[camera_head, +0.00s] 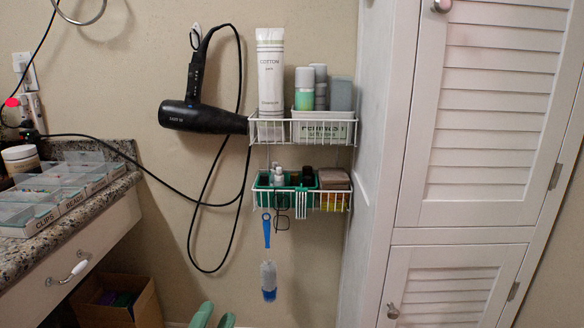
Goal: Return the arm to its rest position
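My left gripper (216,314) shows only at the bottom edge, as two mint-green fingertips with a gap between them. It looks open, and I see nothing between the tips. The rest of that gripper and its arm are below the picture. The fingertips are below and left of a hanging blue-handled brush (267,270) and appear apart from it. My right gripper is not in view.
A white two-tier wire rack (300,131) holds bottles and a tube. A black hair dryer (205,118) with looping cord hangs beside it. A granite counter (95,207) with a drawer, and an open cardboard box (146,305), are left. A white louvred cabinet (480,120) stands right.

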